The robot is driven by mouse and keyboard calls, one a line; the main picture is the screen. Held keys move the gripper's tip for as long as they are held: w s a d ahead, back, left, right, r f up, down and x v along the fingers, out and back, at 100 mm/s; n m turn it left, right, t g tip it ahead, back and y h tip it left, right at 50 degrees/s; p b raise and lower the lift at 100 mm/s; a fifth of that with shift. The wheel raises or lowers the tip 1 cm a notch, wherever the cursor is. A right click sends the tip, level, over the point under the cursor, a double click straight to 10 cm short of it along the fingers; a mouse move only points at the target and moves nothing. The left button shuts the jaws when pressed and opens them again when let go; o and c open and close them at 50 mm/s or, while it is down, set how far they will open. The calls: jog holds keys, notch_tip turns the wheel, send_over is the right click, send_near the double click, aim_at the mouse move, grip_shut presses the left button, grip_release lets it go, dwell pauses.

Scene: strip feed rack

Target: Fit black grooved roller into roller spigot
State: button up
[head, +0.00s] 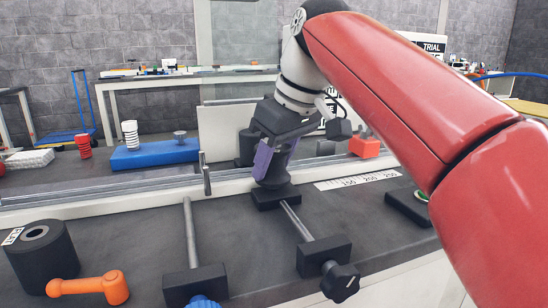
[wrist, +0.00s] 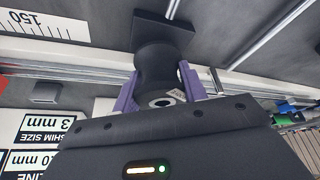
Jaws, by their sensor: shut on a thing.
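The black grooved roller (wrist: 155,68) is between the purple fingers of my gripper (wrist: 160,92) in the wrist view. Its bored end and a small pale label face the wrist camera. In the head view the roller (head: 270,180) hangs below my gripper (head: 273,160), right over a black block (head: 275,198) at the rear of the bench. The block also shows beyond the roller in the wrist view (wrist: 163,32). The roller's lower end looks close to or touching the block; I cannot tell which. Any spigot there is hidden by the roller.
A black roller labelled FLAT (head: 42,262) and an orange handle (head: 90,287) are at the front left. Two rods with black clamp blocks (head: 324,254) cross the bench. An upright metal pin (head: 206,180) stands left of my gripper. A scale strip (head: 357,180) lies right.

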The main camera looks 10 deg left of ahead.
aim_at(280, 148)
jog(key=shift+f, duration=0.25)
jog(key=o, duration=1.2)
jog(key=p+v, duration=0.2)
jog(key=v, duration=0.4)
jog(key=shift+d+r, duration=0.1)
jog(key=shift+r, duration=0.25)
jog(key=shift+s+d+r+p, duration=0.25)
jog(key=shift+r+p, duration=0.1)
jog(key=shift+r, duration=0.15)
